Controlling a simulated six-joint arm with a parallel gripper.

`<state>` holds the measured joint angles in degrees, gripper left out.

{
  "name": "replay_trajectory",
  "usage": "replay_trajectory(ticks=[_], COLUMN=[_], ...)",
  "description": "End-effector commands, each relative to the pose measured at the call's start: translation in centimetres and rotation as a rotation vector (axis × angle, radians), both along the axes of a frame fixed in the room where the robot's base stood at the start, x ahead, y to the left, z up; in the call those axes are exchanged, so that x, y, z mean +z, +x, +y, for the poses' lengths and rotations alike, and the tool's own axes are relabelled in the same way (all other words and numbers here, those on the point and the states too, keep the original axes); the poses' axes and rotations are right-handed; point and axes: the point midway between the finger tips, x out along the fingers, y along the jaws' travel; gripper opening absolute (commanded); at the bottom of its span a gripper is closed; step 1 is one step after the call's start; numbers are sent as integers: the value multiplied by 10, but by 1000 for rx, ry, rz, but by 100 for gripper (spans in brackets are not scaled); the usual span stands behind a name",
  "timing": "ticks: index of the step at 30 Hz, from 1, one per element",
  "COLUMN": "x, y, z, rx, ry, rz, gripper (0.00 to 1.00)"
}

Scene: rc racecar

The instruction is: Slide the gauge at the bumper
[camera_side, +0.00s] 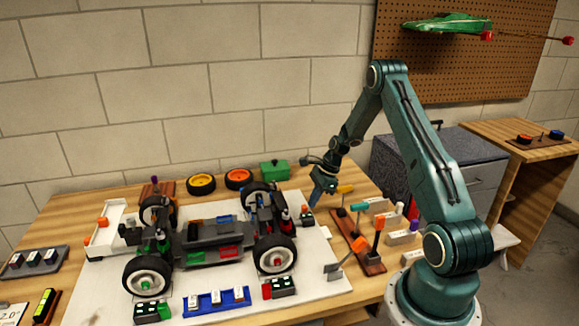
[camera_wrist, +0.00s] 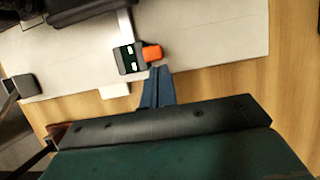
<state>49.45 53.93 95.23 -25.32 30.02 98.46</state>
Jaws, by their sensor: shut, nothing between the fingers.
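A small dark gauge (camera_wrist: 128,60) with pale display marks and an orange tab (camera_wrist: 152,53) lies on the white board in the wrist view. In the side view it appears as a small dark block (camera_side: 308,219) near the board's right edge, beside the car's wheel. My gripper (camera_wrist: 158,73) is shut and empty, its blue fingertips close beside the orange tab; I cannot tell whether they touch it. In the side view my gripper (camera_side: 312,204) points down just above that block. The racecar chassis (camera_side: 210,240) stands on the board.
A rack of coloured-handled tools (camera_side: 372,264) stands right of the white board (camera_side: 110,290). Two more gauges, green-tabbed (camera_side: 152,311) and red-tabbed (camera_side: 280,288), lie along the board's front.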

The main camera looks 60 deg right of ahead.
Motion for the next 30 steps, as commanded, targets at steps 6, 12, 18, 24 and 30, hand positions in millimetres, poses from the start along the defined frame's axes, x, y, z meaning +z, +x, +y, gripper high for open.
replay_trajectory(ticks=[6, 12, 18, 24, 30], x=[0, 0, 0, 0, 3], y=[2, 19, 28, 29, 29], z=[2, 19, 28, 29, 29], rx=[1, 3, -1, 3, 5], ry=[0, 1, 1, 3, 2], rz=[0, 1, 0, -4, -6], gripper=[0, 0, 0, 0, 0])
